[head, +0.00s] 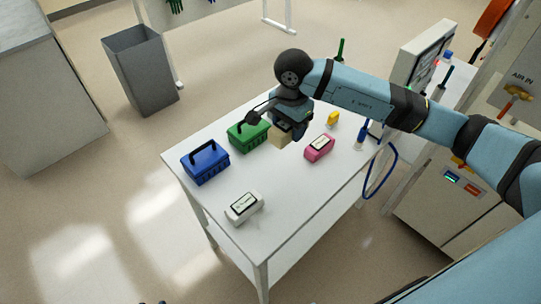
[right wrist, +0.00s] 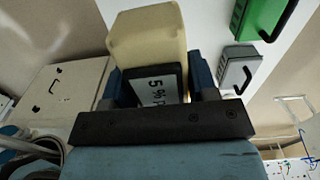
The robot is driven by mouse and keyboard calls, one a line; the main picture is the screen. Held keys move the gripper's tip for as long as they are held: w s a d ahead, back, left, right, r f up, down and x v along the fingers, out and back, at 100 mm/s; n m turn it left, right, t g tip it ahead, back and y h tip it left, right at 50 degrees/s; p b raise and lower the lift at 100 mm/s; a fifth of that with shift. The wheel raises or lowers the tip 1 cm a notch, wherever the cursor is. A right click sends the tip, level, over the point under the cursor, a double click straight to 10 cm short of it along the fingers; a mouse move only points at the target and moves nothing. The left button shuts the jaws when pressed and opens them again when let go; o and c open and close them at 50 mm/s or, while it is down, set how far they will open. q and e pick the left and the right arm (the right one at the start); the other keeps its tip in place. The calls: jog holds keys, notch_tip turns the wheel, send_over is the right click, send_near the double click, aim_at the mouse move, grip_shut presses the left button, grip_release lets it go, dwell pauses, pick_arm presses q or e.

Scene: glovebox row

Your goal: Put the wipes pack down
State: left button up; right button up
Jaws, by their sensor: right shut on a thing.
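The wipes pack (head: 279,138) is a cream block with a dark-framed white label. My right gripper (head: 291,126) is shut on it, over the white table (head: 226,142) between the green box and the pink pack. In the right wrist view the cream pack (right wrist: 147,38) stands out between the two blue fingers (right wrist: 153,88), its label partly hidden by the gripper. Whether its underside touches the table cannot be told. My left gripper does not show clearly.
On the table are a blue handled box (head: 206,165), a green handled box (head: 248,138), a pink labelled pack (head: 319,149), a white labelled pack (head: 244,208) and a small yellow thing (head: 333,119). The table's middle front is bare. A grey bin (head: 140,72) stands behind left.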

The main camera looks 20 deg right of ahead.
jog(key=shift+f+m, duration=0.3)
jog(key=shift+f, duration=0.1)
jog(key=p, duration=0.3)
send_over(285, 179)
notch_tip(285, 179, down, 15)
jog(key=shift+r, duration=0.1)
jog(key=shift+f, duration=2.2)
jog(key=shift+f, duration=0.15)
jog(key=o, duration=1)
